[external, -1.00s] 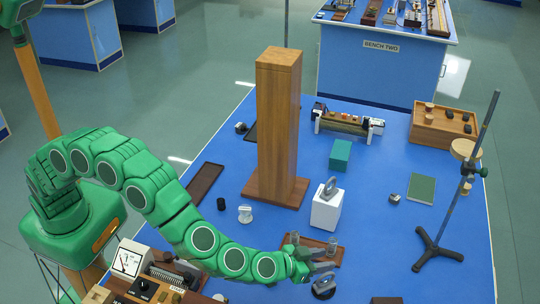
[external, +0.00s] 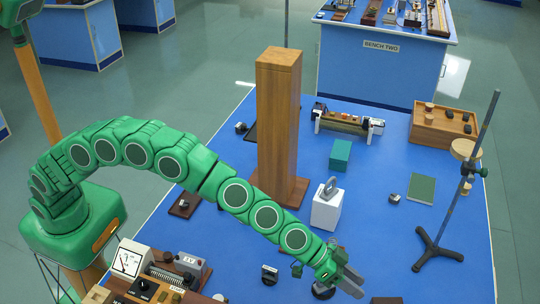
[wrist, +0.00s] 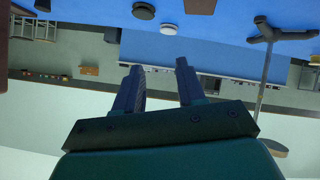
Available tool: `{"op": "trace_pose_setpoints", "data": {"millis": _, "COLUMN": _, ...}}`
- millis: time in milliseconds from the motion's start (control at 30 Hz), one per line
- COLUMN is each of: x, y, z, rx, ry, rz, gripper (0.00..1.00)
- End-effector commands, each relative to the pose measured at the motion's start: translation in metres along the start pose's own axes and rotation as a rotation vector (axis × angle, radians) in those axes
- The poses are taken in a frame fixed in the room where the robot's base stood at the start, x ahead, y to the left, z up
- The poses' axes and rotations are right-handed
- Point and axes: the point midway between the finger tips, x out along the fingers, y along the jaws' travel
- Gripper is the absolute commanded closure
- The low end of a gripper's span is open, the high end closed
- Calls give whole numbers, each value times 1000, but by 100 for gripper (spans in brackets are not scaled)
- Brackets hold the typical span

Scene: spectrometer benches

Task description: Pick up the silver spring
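I cannot make out a silver spring for certain. A silver ring-shaped thing (external: 331,186) stands on a white block (external: 326,212) behind my forearm in the external view; I cannot tell if it is a coil. My gripper (external: 354,283) is open over the near part of the blue bench (external: 376,236), to the right of and nearer than the white block. A dark round thing (external: 322,293) is partly hidden beneath my wrist. In the wrist view my gripper (wrist: 159,68) has its two fingers apart, with nothing between them.
A tall wooden column (external: 278,120) stands behind my arm. A tripod stand (external: 436,250) with a slanted rod rises at the right. A green box (external: 340,154), a green flat slab (external: 421,188) and a wooden crate (external: 425,133) lie farther back. The right-centre bench is mostly clear.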

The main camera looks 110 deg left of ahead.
Motion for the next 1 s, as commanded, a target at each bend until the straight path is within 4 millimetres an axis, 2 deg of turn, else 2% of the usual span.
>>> {"op": "trace_pose_setpoints", "data": {"millis": 167, "x": -8, "y": -19, "z": 16, "rx": 41, "ry": -166, "rz": 52, "gripper": 61}}
{"op": "trace_pose_setpoints", "data": {"millis": 333, "x": -23, "y": -52, "z": 40, "rx": 72, "ry": -349, "rz": 44, "gripper": 61}}
{"op": "trace_pose_setpoints", "data": {"millis": 567, "x": -60, "y": -122, "z": 70, "rx": 82, "ry": -601, "rz": -53, "gripper": 61}}
{"op": "trace_pose_setpoints", "data": {"millis": 700, "x": -92, "y": -172, "z": 85, "rx": 66, "ry": -752, "rz": -154, "gripper": 61}}
{"op": "trace_pose_setpoints", "data": {"millis": 800, "x": -115, "y": -202, "z": 91, "rx": 50, "ry": -834, "rz": -226, "gripper": 61}}
{"op": "trace_pose_setpoints", "data": {"millis": 900, "x": -133, "y": -224, "z": 95, "rx": 33, "ry": -894, "rz": -284, "gripper": 61}}
{"op": "trace_pose_setpoints", "data": {"millis": 1000, "x": -144, "y": -236, "z": 98, "rx": 21, "ry": -931, "rz": -318, "gripper": 61}}
